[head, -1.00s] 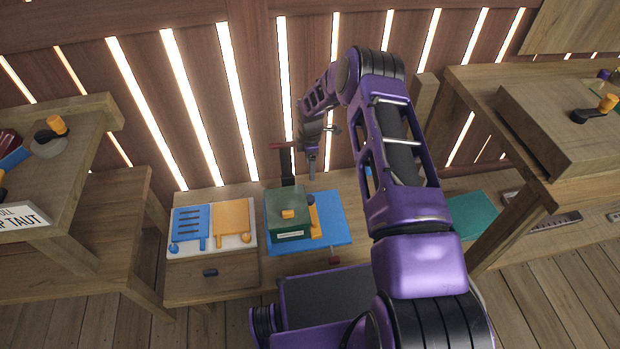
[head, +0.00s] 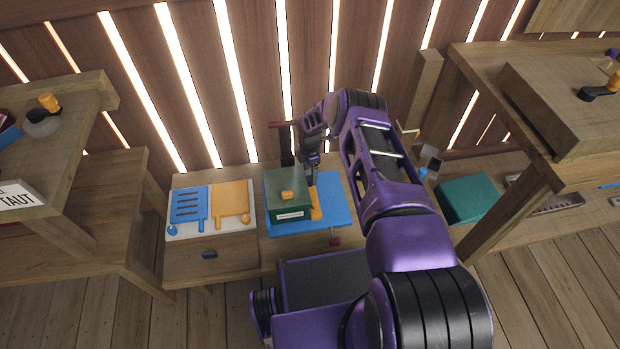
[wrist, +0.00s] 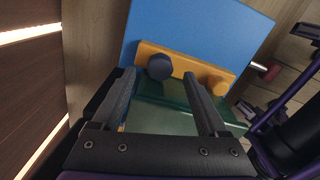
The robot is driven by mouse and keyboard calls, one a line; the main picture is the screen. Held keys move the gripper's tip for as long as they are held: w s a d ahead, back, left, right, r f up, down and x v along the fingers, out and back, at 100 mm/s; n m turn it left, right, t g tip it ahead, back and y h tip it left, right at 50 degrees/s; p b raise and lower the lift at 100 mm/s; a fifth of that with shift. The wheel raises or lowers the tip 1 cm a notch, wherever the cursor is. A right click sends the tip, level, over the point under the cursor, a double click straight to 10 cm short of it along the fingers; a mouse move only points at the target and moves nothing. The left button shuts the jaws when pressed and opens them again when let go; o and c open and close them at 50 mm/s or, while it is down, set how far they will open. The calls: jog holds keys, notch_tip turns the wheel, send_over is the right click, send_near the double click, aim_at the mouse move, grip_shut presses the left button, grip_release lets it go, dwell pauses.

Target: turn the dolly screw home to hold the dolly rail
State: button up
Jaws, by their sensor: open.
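An orange bar, apparently the dolly rail (wrist: 196,68), lies along the side of a green box on a blue plate (wrist: 200,25). It also shows in the head view (head: 317,208). A dark hexagonal head, apparently the dolly screw (wrist: 159,67), stands at one end of the rail in the wrist view. How deep it sits cannot be told. My gripper (wrist: 160,73) is open, its two fingers pointing at the rail with the screw head between and just beyond the tips, nearer the left finger. In the head view my gripper (head: 312,181) is over the rail's far end.
The green box (head: 287,207) has an orange knob on top and stands directly beside the rail. A red-ended handle (head: 335,240) sticks out at the bench front. A white tray (head: 211,236) with blue and orange plates lies left. Slatted wall is behind; side benches stand left and right.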

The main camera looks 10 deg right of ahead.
aim_at(310, 181)
jog(key=shift+f, duration=1.45)
jog(key=shift+c, duration=0.3)
grip_shut()
